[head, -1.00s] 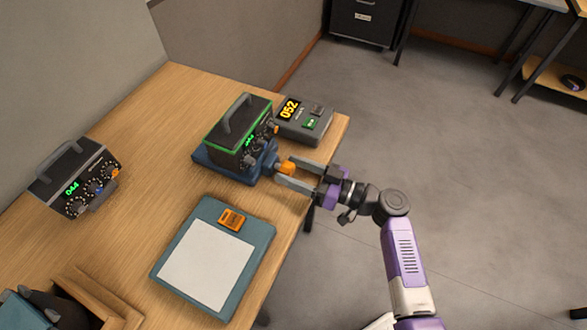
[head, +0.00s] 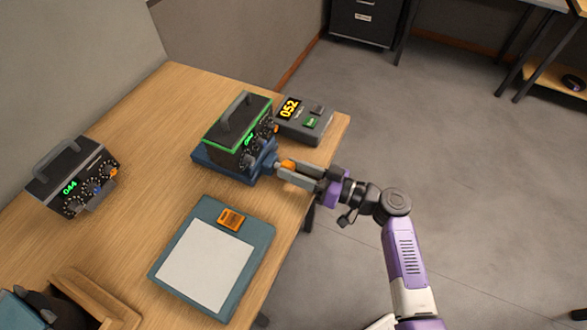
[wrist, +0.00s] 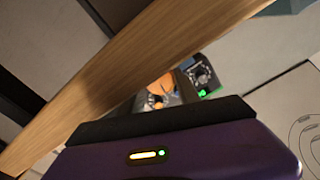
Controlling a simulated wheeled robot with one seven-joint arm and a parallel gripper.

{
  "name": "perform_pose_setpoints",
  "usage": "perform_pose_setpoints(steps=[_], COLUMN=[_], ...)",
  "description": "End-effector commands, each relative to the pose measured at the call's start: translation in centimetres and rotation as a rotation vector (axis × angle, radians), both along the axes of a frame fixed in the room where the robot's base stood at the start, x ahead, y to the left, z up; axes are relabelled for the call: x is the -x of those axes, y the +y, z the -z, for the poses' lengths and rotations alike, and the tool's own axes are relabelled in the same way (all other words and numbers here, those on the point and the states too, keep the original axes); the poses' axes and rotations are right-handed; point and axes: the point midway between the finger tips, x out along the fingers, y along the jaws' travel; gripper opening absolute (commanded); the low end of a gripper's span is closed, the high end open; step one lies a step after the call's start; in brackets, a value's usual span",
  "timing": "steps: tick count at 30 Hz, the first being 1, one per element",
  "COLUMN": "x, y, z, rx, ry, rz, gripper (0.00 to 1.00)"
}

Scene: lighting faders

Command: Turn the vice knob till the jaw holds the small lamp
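The blue vice (head: 207,161) stands near the table's right edge. A black boxy unit with a handle, a green-lit rim and a green readout (head: 232,130) sits in it. I cannot tell whether the jaw touches it. Nothing plainly lamp-shaped shows, so this unit may be the small lamp. The orange vice knob (head: 288,163) faces my gripper (head: 292,172). My gripper's fingers are closed in on the knob from both sides, partly hiding it. In the wrist view the fingertips are hidden behind my purple gripper body.
A grey meter reading 052 (head: 314,124) stands behind the vice. Another black unit reading 044 (head: 70,187) is at the left. A teal board with a white sheet (head: 205,265) and an orange piece (head: 231,219) lies in front. A wooden tray (head: 92,294) is at lower left.

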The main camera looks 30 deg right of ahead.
Motion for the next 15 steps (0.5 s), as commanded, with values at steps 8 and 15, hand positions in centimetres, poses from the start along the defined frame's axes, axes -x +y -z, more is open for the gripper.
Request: perform_pose_setpoints(steps=[8,15], x=[0.03,0.02], y=[-0.03,-0.02], z=[0.03,0.04], rx=[0.0,0.0], ry=[0.0,0.0], rz=[0.001,0.001], gripper=[0.6,0.6])
